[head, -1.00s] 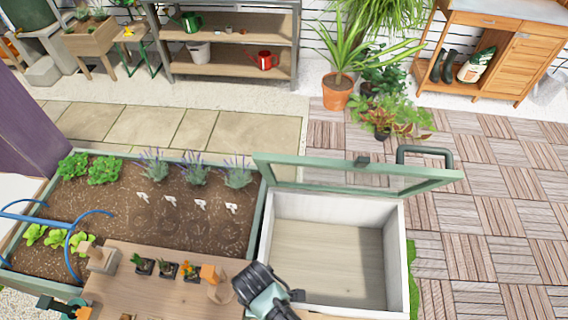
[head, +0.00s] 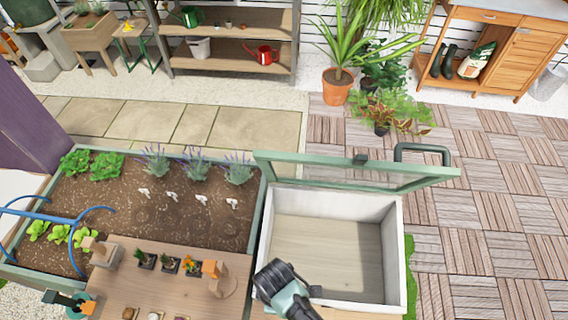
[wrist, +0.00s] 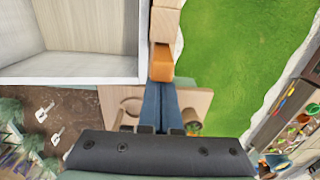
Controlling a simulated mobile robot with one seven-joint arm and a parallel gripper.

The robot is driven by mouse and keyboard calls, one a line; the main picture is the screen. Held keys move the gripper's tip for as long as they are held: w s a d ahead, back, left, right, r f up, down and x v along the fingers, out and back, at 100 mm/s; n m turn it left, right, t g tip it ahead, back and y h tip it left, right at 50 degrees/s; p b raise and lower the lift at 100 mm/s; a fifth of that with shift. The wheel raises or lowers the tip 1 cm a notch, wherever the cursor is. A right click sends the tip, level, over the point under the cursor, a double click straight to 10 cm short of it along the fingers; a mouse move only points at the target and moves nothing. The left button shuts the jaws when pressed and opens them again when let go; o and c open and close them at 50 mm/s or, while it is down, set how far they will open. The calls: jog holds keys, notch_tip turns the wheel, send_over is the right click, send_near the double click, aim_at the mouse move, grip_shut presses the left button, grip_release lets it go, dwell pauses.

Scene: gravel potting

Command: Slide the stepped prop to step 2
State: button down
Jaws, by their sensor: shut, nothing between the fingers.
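The stepped prop is most likely the pale wooden piece with block-like steps (wrist: 166,22) in the wrist view. It runs along the outer wall of the white cold frame and has an orange end (wrist: 160,62). My gripper (wrist: 162,86) is shut and empty, its blue-grey fingers pointing at the orange end. I cannot tell whether they touch it. In the head view my arm's dark end is at the cold frame's front left corner, and the fingertips are hidden. The cold frame (head: 392,265) stands with its green-framed glazed lid (head: 420,180) raised. I cannot read which step bears the lid.
Green grass (wrist: 235,60) lies right of the prop in the wrist view. The cold frame's inside is empty.

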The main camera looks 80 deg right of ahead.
jog(key=shift+s+d+p, duration=0.2)
jog(key=shift+s+p, duration=0.5)
jog(key=shift+s, duration=1.55)
jog(key=shift+w, duration=0.15)
jog(key=r+p, duration=0.2)
jog(key=w+r+p, duration=0.1)
jog(key=r+p, duration=0.5)
jog(key=shift+w+a, duration=0.1)
jog(key=shift+w, duration=0.25)
